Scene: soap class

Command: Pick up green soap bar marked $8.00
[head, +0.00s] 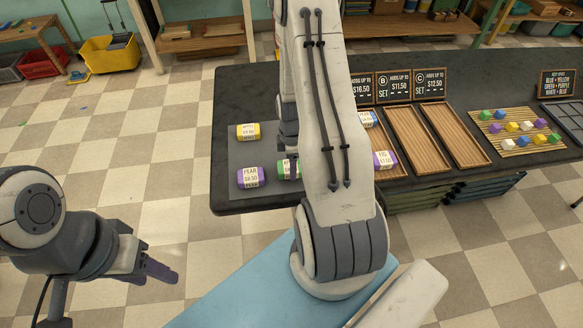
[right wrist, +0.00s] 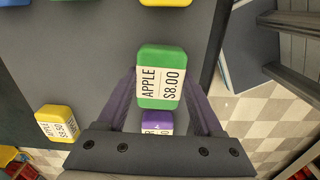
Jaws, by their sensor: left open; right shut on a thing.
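The green soap bar (right wrist: 146,60) has a white label reading "APPLE $8.00" in the right wrist view. My right gripper (right wrist: 161,88) has its fingers on both sides of it and is shut on it. In the head view the green bar (head: 281,171) shows beside a purple bar, partly hidden by my right arm and gripper (head: 289,150). I cannot tell whether it is lifted off the grey mat. My left gripper (head: 160,272) is open and empty, over the floor at the lower left, away from the table.
On the mat (head: 268,151) are a purple bar (head: 249,184) and a yellow bar (head: 248,132). A blue bar (head: 368,119) and another purple bar (head: 384,164) lie at the left wooden tray. Two trays (head: 447,135) look empty. A slatted mat (head: 519,143) holds colored cubes.

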